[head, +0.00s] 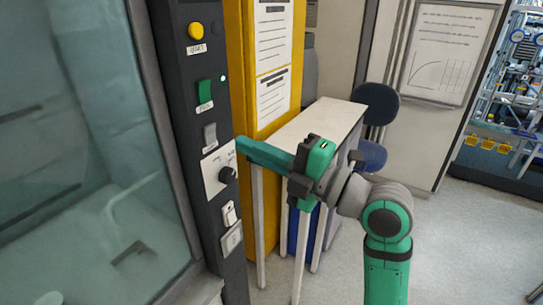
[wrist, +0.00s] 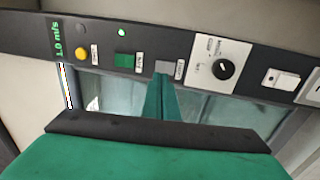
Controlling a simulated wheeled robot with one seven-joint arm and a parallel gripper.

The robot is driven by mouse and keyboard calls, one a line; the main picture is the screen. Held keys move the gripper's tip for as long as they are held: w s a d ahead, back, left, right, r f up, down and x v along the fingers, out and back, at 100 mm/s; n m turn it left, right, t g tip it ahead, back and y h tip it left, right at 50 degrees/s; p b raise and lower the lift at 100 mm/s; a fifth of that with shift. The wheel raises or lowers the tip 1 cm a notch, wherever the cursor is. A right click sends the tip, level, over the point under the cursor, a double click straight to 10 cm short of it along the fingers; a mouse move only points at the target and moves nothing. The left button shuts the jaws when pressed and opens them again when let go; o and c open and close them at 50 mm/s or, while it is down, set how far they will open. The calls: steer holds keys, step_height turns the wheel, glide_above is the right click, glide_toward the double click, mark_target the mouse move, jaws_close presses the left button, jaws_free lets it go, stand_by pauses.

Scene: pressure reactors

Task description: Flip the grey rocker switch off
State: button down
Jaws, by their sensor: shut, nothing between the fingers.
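The grey rocker switch (head: 210,136) sits on the dark control column, below a green rocker switch (head: 204,94) and above a black knob. It also shows in the wrist view (wrist: 162,66), just beyond my fingertips and partly covered by them. My gripper (head: 240,144) is shut and empty, its green fingers pointing at the column. In the head view the tips are at the column's right edge, a little right of and below the grey switch. In the wrist view the shut fingertips (wrist: 162,78) end at the switch's lower edge. I cannot tell whether they touch it.
On the column are a yellow button (head: 196,31), a black knob (head: 227,175) and a white switch (head: 229,213). A glass sash (head: 90,150) lies left of the column. A yellow cabinet (head: 243,80) and a white-topped table (head: 320,120) stand behind my gripper.

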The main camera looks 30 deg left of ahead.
mark_target(211, 131)
steer(key=shift+w+a+r, duration=0.1)
steer(key=shift+a+r, duration=0.05)
steer(key=shift+a, duration=0.85)
steer(key=shift+w+a+r, duration=0.1)
steer(key=shift+a, duration=0.95)
steer(key=shift+w+a+r, duration=0.1)
steer(key=shift+a+r, duration=0.05)
steer(key=shift+a, duration=0.85)
steer(key=shift+s+a, duration=0.1)
